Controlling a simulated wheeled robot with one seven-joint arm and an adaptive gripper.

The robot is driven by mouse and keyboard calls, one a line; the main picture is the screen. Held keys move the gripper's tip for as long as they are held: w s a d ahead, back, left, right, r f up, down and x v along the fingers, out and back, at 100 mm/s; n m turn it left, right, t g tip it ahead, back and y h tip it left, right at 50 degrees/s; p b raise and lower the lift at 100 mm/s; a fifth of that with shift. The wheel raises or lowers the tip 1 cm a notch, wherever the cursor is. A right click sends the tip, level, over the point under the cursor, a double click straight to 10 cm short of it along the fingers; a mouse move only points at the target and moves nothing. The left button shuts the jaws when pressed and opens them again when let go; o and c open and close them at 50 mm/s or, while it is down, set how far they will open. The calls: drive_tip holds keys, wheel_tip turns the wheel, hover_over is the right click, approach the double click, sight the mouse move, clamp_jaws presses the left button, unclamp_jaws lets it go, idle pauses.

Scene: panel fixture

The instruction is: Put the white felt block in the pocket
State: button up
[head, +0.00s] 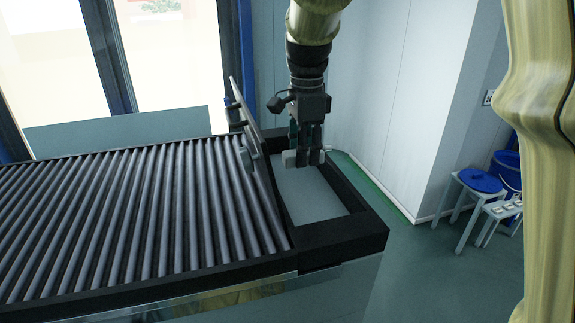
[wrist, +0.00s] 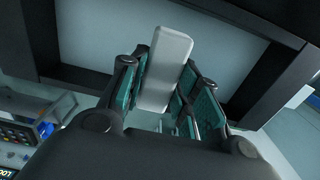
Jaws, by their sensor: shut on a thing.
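The white felt block (head: 289,158) is held crosswise in my gripper (head: 308,150), sticking out on both sides of the fingers in the head view. In the wrist view the block (wrist: 168,62) is a pale bar between the green-padded fingers (wrist: 160,88). The pocket (head: 345,234) is a black-framed rectangular recess with a pale grey floor. My gripper points down over its far end. Whether the block touches the floor cannot be told. In the wrist view the pocket's dark frame (wrist: 268,85) runs around the pale floor.
A tilted grey panel (head: 247,105) stands along the pocket's left side, close to my gripper. A bed of grey rollers (head: 130,215) fills the left. A white wall (head: 385,90) is behind. Stools with a blue seat (head: 481,181) stand on the floor at right.

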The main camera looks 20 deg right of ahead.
sight(302, 187)
drive_tip(key=shift+s+d+f+p, duration=0.1)
drive_tip(key=shift+s+f+p, duration=0.15)
drive_tip(key=shift+s, duration=0.2)
drive_tip(key=shift+s+d+f+p, duration=0.1)
drive_tip(key=shift+s+f, duration=0.25)
drive_tip(key=shift+s, duration=0.1)
drive_tip(key=w+f, duration=0.1)
drive_tip(key=w+f+p, duration=0.1)
drive_tip(key=f, duration=0.1)
drive_tip(key=w+f, duration=0.1)
drive_tip(key=shift+a+f, duration=0.2)
drive_tip(key=shift+f, duration=0.15)
drive_tip(key=shift+s+f+p, duration=0.25)
drive_tip(key=shift+p, duration=0.15)
drive_tip(key=shift+s+d, duration=0.1)
drive_tip(key=shift+s, duration=0.45)
drive_tip(key=shift+w+f, duration=0.25)
drive_tip(key=shift+w, duration=0.15)
drive_tip(key=o, duration=0.7)
drive_tip(key=shift+w, duration=0.15)
drive_tip(key=shift+o, duration=1.2)
drive_tip(key=shift+s+r, duration=0.15)
drive_tip(key=shift+s, duration=0.2)
drive_tip(key=shift+w, duration=0.25)
drive_tip(key=shift+r+b, duration=0.35)
drive_tip(key=shift+b, duration=0.1)
wheel_tip(302, 187, up, 11)
drive_tip(key=b, duration=0.4)
drive_tip(key=shift+s+r, duration=0.1)
